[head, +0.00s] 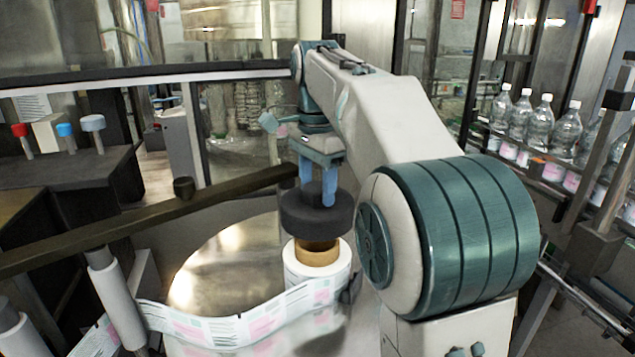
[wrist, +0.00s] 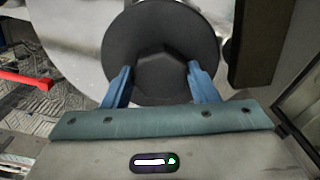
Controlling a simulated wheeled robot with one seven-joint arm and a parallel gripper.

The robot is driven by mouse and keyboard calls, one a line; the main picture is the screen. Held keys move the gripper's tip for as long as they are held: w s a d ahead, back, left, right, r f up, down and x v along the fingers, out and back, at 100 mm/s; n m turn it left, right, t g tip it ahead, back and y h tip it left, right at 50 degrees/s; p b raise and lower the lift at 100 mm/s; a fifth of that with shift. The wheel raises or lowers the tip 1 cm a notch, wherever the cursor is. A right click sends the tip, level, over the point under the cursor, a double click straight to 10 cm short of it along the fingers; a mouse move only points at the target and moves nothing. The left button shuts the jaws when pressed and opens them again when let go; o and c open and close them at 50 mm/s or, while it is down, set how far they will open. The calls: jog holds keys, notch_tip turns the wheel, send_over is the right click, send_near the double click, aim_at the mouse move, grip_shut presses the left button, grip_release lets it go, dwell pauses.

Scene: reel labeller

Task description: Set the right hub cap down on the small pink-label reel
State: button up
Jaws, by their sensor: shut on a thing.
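My gripper (head: 317,187) is shut on the hub cap (head: 318,217), a dark round disc with a raised centre knob. In the wrist view the blue fingers of my gripper (wrist: 160,84) stand either side of the knob, and the wide flange of the hub cap (wrist: 160,30) spreads beyond them. In the head view the cap is directly above the small reel (head: 332,268), a white roll with a brown core (head: 317,254) and a printed pink label web (head: 262,322). The cap's underside hides the core's top; whether they touch I cannot tell.
The reel stands on a round shiny metal plate (head: 222,262). A dark bar (head: 130,215) crosses at left near the cap. A white roller (head: 112,290) stands at lower left. Red, blue and grey knobs (head: 66,131) are at far left. Bottles (head: 540,125) line a conveyor at right.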

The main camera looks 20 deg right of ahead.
notch_tip(320, 180, down, 7)
jog(key=b, duration=0.4)
jog(key=shift+b, duration=0.35)
dwell(0.8)
jog(key=o, duration=1.3)
jog(key=shift+c, duration=0.2)
jog(key=shift+f, duration=0.1)
notch_tip(320, 180, up, 14)
jog(key=p, duration=0.2)
jog(key=shift+p, duration=0.35)
jog(key=shift+f, duration=0.1)
